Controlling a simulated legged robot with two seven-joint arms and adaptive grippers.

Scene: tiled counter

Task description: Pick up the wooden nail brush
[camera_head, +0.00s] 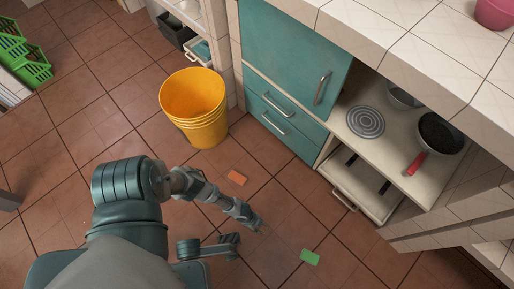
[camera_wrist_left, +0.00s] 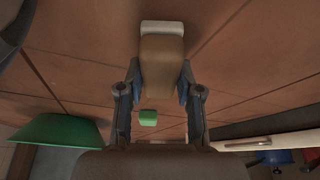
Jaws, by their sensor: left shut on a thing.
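The wooden nail brush (camera_wrist_left: 162,65) is a brown block with a pale end (camera_wrist_left: 162,28) in the left wrist view. My left gripper (camera_wrist_left: 159,90) is shut on it, with one finger against each side. In the head view my left gripper (camera_head: 247,230) is low in the middle, over the tiled floor. There the brush is hard to tell from the brown tiles. My right gripper is not in view.
An orange piece (camera_head: 237,177) and a green piece (camera_head: 309,257) lie on the floor near the gripper. A yellow bucket (camera_head: 193,115) stands behind. A teal cabinet (camera_head: 293,65) and an open shelf with a red-handled pan (camera_head: 438,137) are at the right.

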